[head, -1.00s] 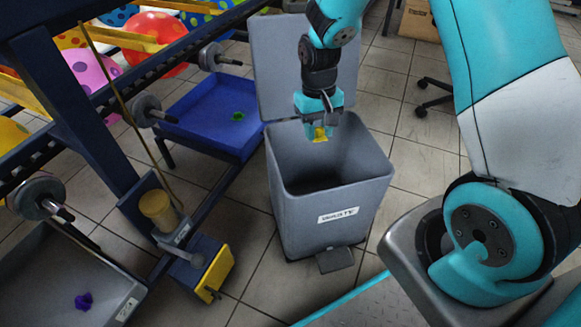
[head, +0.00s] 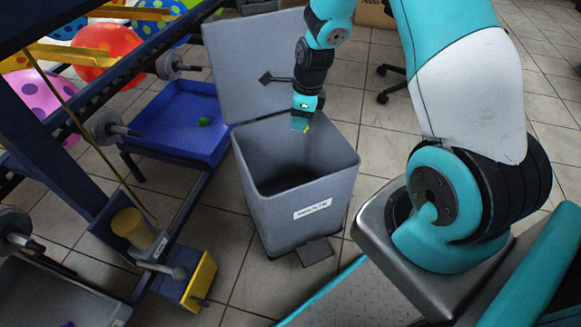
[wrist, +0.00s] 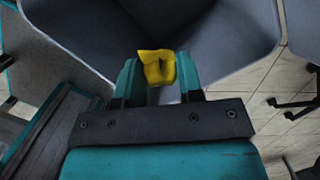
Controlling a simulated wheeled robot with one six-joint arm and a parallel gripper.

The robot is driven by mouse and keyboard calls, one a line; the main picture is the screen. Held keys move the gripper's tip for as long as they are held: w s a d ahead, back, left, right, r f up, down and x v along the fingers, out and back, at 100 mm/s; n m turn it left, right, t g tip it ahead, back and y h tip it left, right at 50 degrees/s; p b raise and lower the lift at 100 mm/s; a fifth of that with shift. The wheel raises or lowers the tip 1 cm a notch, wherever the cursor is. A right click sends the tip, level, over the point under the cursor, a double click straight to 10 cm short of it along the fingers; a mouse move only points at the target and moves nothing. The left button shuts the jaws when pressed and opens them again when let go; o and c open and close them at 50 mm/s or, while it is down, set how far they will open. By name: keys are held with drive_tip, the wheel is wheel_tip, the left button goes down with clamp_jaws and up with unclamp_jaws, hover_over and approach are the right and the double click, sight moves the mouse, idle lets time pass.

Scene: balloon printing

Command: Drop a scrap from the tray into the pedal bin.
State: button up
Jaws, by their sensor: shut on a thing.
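The pedal bin (head: 280,212) is grey, stands on the tiled floor, and has its lid (head: 255,62) tilted up and open. It also fills the top of the wrist view (wrist: 210,35). My gripper (head: 301,122) is above the bin's opening, toward the back rim. It is shut on a yellow scrap (wrist: 157,66), which shows between the fingertips in the wrist view. In the head view only a small bit of the yellow scrap shows below the fingers. The blue tray (head: 160,145) on the left holds a green scrap (head: 204,121).
A grey tray (head: 60,285) is at the lower left, mostly cut off. A machine frame with rollers (head: 105,128) and a yellow-faced block (head: 200,280) stands left of the bin. Balloons (head: 105,50) lie at the upper left.

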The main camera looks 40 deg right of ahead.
wheel_tip(320, 180, down, 6)
drive_tip(key=b, duration=0.6)
drive_tip(key=shift+r, duration=0.15)
drive_tip(key=o, duration=1)
drive_tip(key=shift+c, duration=0.2)
wheel_tip(320, 180, up, 17)
drive_tip(key=s+d+p, duration=0.1)
drive_tip(key=d+p, duration=0.1)
drive_tip(key=p, duration=0.6)
drive_tip(key=shift+s+r, duration=0.15)
drive_tip(key=shift+s, duration=0.1)
